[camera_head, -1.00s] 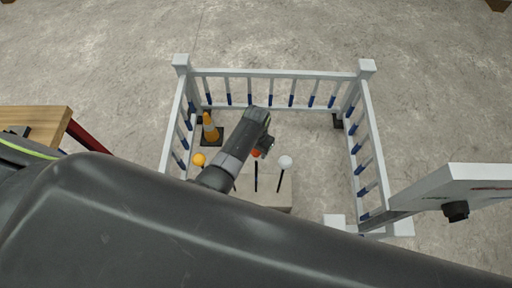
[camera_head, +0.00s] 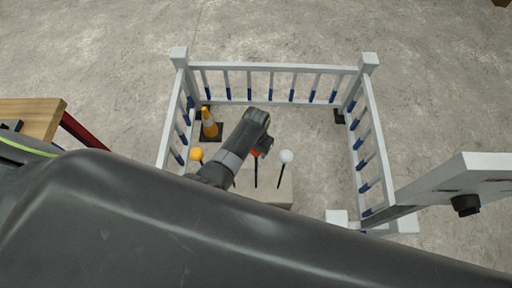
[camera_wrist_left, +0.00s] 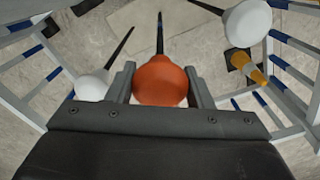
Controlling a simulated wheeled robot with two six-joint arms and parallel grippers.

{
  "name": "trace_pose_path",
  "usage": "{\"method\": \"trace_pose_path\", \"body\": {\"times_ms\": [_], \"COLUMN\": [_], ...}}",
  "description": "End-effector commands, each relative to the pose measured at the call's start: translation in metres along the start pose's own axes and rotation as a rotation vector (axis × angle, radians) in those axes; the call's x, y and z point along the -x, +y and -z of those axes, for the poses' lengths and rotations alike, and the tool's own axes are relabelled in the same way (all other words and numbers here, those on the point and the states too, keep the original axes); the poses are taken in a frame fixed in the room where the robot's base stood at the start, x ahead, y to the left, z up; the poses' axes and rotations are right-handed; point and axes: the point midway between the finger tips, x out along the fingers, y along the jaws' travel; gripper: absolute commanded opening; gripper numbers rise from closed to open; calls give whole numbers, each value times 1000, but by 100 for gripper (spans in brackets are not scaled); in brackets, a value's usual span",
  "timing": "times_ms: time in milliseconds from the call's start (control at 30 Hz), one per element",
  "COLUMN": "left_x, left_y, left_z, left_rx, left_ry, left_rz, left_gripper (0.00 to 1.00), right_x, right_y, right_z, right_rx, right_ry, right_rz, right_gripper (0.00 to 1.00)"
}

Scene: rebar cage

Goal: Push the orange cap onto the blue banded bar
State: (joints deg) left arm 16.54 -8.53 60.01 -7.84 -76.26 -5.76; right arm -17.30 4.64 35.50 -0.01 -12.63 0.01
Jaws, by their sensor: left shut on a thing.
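My left gripper (camera_wrist_left: 160,88) is shut on the orange cap (camera_wrist_left: 160,78), with one finger on each side of it. A dark bar (camera_wrist_left: 159,32) runs away from the cap, in line with it. Whether the cap sits on the bar or just above it is hidden by the cap. No blue band is clearly visible on this bar. In the head view the left gripper (camera_head: 264,149) largely covers the orange cap (camera_head: 255,155), and the dark bar (camera_head: 256,174) shows below it. My right gripper is not in view.
Another white cap (camera_wrist_left: 247,23) shows in the wrist view. A striped cone (camera_head: 209,124) and white railing (camera_head: 275,68) with blue-ended bars surround the block (camera_head: 275,187).

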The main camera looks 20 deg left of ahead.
Motion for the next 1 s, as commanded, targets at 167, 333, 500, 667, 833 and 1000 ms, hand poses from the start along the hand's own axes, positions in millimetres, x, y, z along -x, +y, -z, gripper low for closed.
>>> {"method": "trace_pose_path", "body": {"times_ms": [167, 333, 500, 667, 833, 1000], "left_x": [-5, -5, -5, -5, -4, -4], "left_y": [0, 0, 0, 0, 0, 0], "left_z": [0, 0, 0, 0, 0, 0], "left_rx": [0, 0, 0, 0, 0, 0], "left_ry": [0, 0, 0, 0, 0, 0], "left_rz": [0, 0, 0, 0, 0, 0], "left_gripper": [26, 26, 26, 26, 26, 26], "right_x": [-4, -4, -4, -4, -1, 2], "right_y": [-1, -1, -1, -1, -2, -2], "right_z": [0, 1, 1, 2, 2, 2], "right_rx": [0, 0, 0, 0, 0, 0], "right_ry": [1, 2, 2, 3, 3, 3], "right_rz": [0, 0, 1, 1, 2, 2], "right_gripper": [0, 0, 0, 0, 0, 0]}}
